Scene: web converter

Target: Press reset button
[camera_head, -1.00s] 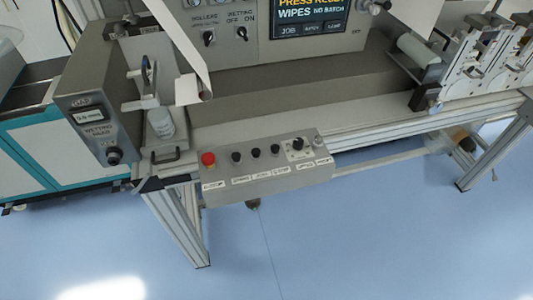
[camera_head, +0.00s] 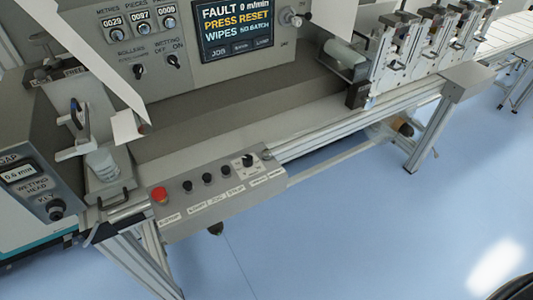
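A grey control box (camera_head: 215,205) hangs at the front edge of the machine. On it sit a red mushroom button (camera_head: 159,194), three small black buttons (camera_head: 207,180) in a row, a black knob (camera_head: 248,160) on a white dial, and a small grey button (camera_head: 267,154) at the right end. The labels below them are too small to read surely, so I cannot tell which one is reset. The screen (camera_head: 236,27) above reads FAULT, PRESS RESET and WIPES. Neither gripper shows in the head view.
Roller stands (camera_head: 400,50) line the upper right. A metal leg (camera_head: 430,135) stands below them. The blue floor (camera_head: 350,220) in front is clear.

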